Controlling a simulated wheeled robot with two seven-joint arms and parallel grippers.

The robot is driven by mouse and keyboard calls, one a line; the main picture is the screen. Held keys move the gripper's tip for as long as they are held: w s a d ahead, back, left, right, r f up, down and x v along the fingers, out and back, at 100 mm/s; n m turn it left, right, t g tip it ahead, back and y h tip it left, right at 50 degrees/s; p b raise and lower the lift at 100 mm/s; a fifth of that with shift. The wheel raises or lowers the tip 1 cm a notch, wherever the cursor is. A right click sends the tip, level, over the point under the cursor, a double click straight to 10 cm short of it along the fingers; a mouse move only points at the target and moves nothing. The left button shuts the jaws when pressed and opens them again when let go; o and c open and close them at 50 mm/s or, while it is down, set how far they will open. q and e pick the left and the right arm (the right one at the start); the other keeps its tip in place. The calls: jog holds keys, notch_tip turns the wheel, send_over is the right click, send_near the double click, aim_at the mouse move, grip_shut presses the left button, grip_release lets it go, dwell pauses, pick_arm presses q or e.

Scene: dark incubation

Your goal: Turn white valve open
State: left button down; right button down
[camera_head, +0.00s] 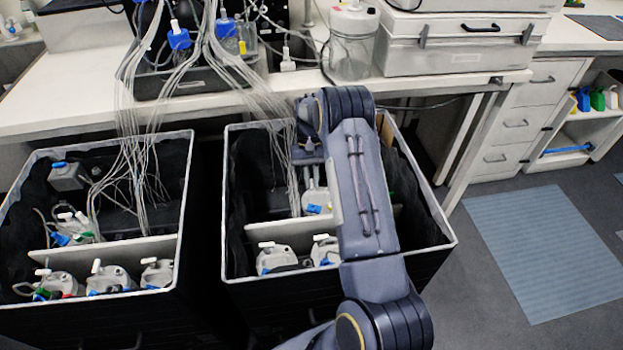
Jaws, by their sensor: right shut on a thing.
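My right gripper (309,160) reaches down into the right black bin (440,240), at the left side of my own forearm. It is shut on a white valve, small and mostly hidden by the fingers, at the top of a white container (316,200) with a blue label. The arm covers part of this container's surroundings. How far the valve is turned cannot be told. My left gripper is not in view.
Two white jugs (273,257) stand in the bin's front compartment. A similar left bin (185,200) holds several jugs and hanging tubes (140,165). The floor at right is clear around a blue mat (550,250).

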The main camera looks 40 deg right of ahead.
jog(key=c, duration=1.7)
grip_release()
jog(key=shift+c, duration=0.2)
jog(key=v, duration=0.8)
jog(key=shift+s, duration=0.1)
